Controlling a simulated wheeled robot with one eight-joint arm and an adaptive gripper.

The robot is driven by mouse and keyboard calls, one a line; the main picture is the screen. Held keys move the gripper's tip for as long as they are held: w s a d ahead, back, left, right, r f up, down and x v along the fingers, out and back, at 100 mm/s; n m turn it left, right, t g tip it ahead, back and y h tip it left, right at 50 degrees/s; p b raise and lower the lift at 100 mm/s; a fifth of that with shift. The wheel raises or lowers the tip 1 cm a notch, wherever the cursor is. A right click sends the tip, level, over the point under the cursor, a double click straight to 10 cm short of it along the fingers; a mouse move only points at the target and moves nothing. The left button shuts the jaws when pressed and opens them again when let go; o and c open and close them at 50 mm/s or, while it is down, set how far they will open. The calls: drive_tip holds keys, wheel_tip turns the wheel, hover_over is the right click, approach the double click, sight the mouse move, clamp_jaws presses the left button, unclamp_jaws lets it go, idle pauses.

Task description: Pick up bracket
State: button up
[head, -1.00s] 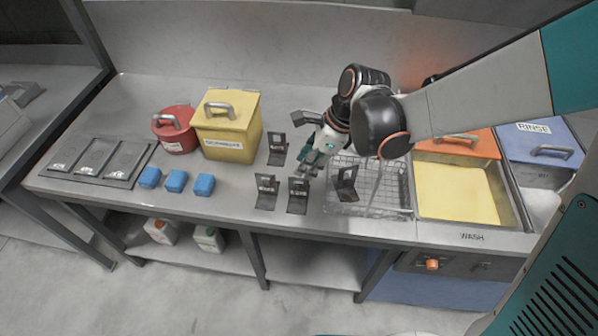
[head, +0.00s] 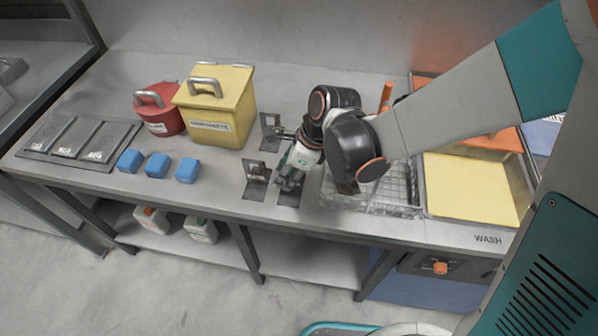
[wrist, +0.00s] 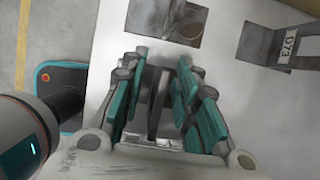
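Several dark, L-shaped metal brackets with pale labels stand on the steel counter. In the head view one bracket (head: 269,132) is at the back and another (head: 256,178) is at the front left. A front right bracket (head: 289,197) is mostly hidden below my gripper (head: 290,180). In the wrist view my gripper (wrist: 161,72) has its teal fingers spread, with an upright metal plate (wrist: 154,100) between them and gaps beside it. Another labelled bracket (wrist: 288,42) is at the upper right.
A wire basket (head: 400,207) stands right of my gripper, with a bracket partly visible in it. Beyond it is the yellow wash basin (head: 470,188). A yellow bin (head: 232,115), red pot (head: 160,112) and blue blocks (head: 157,165) are at the left.

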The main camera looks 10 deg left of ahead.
drive_tip(key=shift+s+a+f, duration=0.1)
drive_tip(key=shift+a+f, duration=0.1)
drive_tip(key=shift+f, duration=0.1)
drive_tip(key=shift+d+r, duration=0.1)
drive_tip(key=shift+r, duration=0.05)
clamp_jaws()
